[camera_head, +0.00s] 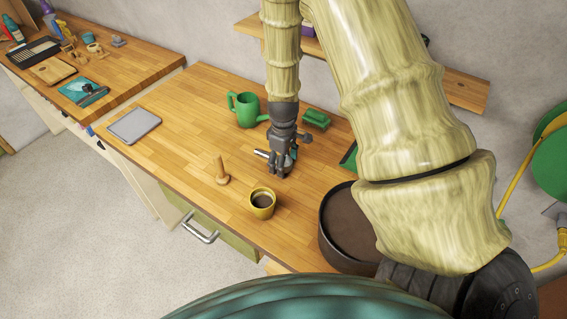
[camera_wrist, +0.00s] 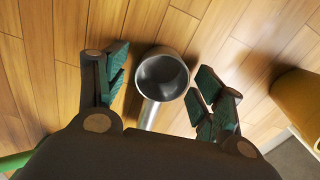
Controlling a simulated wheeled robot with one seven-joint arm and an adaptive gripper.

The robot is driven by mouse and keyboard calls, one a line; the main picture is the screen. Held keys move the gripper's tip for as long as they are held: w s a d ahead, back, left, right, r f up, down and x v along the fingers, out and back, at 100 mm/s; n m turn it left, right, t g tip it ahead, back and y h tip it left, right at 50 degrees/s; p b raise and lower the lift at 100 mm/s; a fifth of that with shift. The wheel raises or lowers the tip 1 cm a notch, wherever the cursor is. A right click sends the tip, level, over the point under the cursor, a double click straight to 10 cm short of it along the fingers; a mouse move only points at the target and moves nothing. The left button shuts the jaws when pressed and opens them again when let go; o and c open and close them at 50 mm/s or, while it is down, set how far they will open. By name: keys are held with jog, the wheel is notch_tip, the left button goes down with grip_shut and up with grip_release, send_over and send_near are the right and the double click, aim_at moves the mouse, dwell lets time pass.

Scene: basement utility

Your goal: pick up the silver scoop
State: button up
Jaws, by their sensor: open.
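The silver scoop (camera_wrist: 163,74) lies on the wooden worktop, its round cup between my spread fingers in the wrist view and its handle running down toward my palm. My gripper (camera_wrist: 160,88) is open, with a green-padded finger on each side of the scoop; I see no contact. In the head view my gripper (camera_head: 280,172) points down over the worktop, and only a small silver part of the scoop (camera_head: 261,154) shows at its left; the rest is hidden behind the fingers.
Near my gripper stand a yellow cup (camera_head: 262,204) with dark contents, a wooden peg-like tool (camera_head: 221,172), a green watering can (camera_head: 245,109), a green brush-like object (camera_head: 316,117) and a round dark container (camera_head: 349,235). A grey tablet-like tray (camera_head: 134,124) lies left. The worktop's left middle is clear.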

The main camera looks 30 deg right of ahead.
jog(key=shift+f, duration=0.1)
jog(key=c, duration=1.1)
